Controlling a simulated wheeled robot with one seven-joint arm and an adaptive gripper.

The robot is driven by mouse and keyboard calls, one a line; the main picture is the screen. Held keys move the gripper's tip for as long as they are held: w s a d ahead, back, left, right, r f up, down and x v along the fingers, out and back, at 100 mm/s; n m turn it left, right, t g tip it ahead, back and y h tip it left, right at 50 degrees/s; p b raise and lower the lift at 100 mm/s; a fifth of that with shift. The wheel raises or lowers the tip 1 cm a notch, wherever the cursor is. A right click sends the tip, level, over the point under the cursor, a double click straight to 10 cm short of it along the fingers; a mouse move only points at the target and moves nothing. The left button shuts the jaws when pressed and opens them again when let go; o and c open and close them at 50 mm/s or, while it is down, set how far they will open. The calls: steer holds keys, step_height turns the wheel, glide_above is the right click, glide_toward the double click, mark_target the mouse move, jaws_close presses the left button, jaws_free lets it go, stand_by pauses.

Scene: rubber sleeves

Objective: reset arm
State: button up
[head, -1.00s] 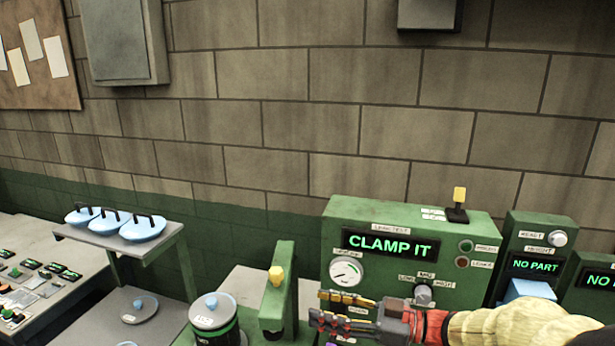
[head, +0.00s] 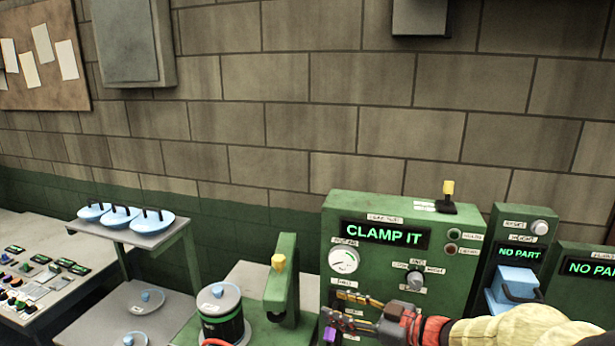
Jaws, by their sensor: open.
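My gripper (head: 345,312) is in the lower middle of the head view, with my arm coming in from the right. Its fingers point left, apart from each other, with nothing seen between them. It is in front of the lower part of a green leak-test machine (head: 440,240) whose display reads "CLAMP IT". The fingers hide part of the machine's lower labels. I cannot tell whether they touch its face.
A lidded canister (head: 221,312) stands left of the green clamp post (head: 280,282). Blue handled lids (head: 122,218) sit on a raised shelf at left. A "NO PART" station (head: 518,255) with a blue handled block (head: 515,282) is at right.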

steer(key=w+d+f+m+t+h, duration=0.1)
steer(key=w+d+f+m+h, duration=0.15)
steer(key=d+h, duration=0.35)
steer(key=w+d+f+m+t+h, duration=0.2)
steer(key=d+f+m+h, duration=0.15)
steer(key=d, duration=0.55)
steer(key=s+d+f+m+g+h+b, duration=0.2)
steer(key=s+d+m+g+h, duration=0.15)
steer(key=s+d+h, duration=0.35)
steer(key=s+a+f+m+g+b, duration=0.1)
steer(key=s+m+g+b, duration=0.1)
steer(key=s, duration=0.8)
steer(key=s+a+f+m+g+b, duration=0.1)
steer(key=s+a+g, duration=0.15)
steer(key=s, duration=0.65)
steer(key=s+a+r+t+y+b, duration=0.1)
steer(key=s+a+r+y+b, duration=0.1)
steer(key=s+a, duration=0.5)
steer(key=s+y+b, duration=0.1)
steer(key=b, duration=0.1)
steer(key=shift+s+a+r+b, duration=0.2)
steer(key=shift+a+b, duration=0.05)
steer(key=shift+b, duration=0.05)
